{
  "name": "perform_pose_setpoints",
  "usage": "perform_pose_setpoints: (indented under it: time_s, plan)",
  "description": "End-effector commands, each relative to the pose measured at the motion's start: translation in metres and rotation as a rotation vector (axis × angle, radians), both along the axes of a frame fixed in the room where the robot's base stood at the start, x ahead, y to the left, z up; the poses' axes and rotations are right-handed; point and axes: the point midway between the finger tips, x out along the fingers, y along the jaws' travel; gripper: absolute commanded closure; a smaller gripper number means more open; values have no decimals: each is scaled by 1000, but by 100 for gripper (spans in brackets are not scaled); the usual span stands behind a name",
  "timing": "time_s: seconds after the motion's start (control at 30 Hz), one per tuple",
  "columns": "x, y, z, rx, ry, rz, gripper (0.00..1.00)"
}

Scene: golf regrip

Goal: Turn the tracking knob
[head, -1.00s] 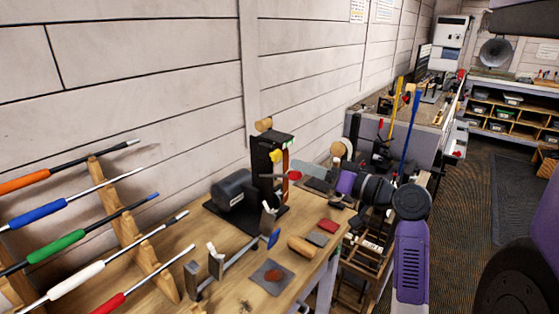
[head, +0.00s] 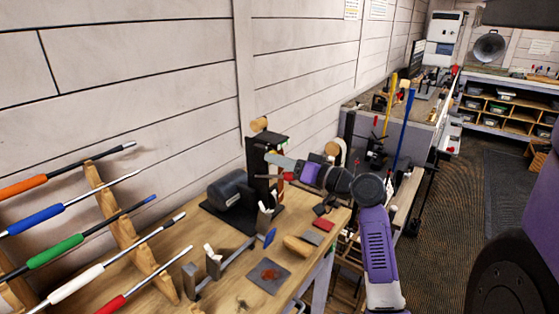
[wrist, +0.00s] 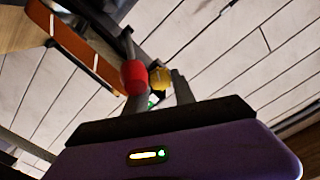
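A black belt machine (head: 258,172) with a dark motor drum stands on the wooden bench against the wall. In the wrist view, a yellow knob (wrist: 161,77) shows between the tips of my gripper (wrist: 160,84). A red knob (wrist: 134,75) sits beside it, overlapping the left finger in the picture. The fingers are apart, and I see no clear contact with either knob. The frames do not label which is the tracking knob. In the head view, my gripper (head: 272,158) is at the machine's upper right and hides the yellow knob; the red knob (head: 289,176) shows just below.
The orange belt (wrist: 78,45) runs close by at upper left in the wrist view. A clamp (head: 214,262), a wooden block (head: 298,245) and small pads lie on the bench (head: 225,290). Club shafts rest on a rack (head: 125,225) at left. The wall is close behind.

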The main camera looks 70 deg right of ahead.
Motion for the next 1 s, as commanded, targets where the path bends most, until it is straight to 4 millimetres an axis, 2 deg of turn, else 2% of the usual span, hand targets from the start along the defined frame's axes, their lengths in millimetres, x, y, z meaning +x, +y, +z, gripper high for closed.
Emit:
perform_pose_setpoints:
  time_s: [0.03,0.13,0.33,0.57,0.8,0.83,0.93,1.0]
  plan:
    - [0,0,0,0,0,0,81]
    - [0,0,0,0,0,0,100]
    - [0,0,1,22,-5,0,100]
    - [0,0,0,127,-30,1,100]
    - [0,0,-1,130,-30,0,100]
    - [0,0,-1,130,-30,0,65]
    - [0,0,-1,128,-30,-1,48]
    - [0,0,0,128,-30,-1,48]
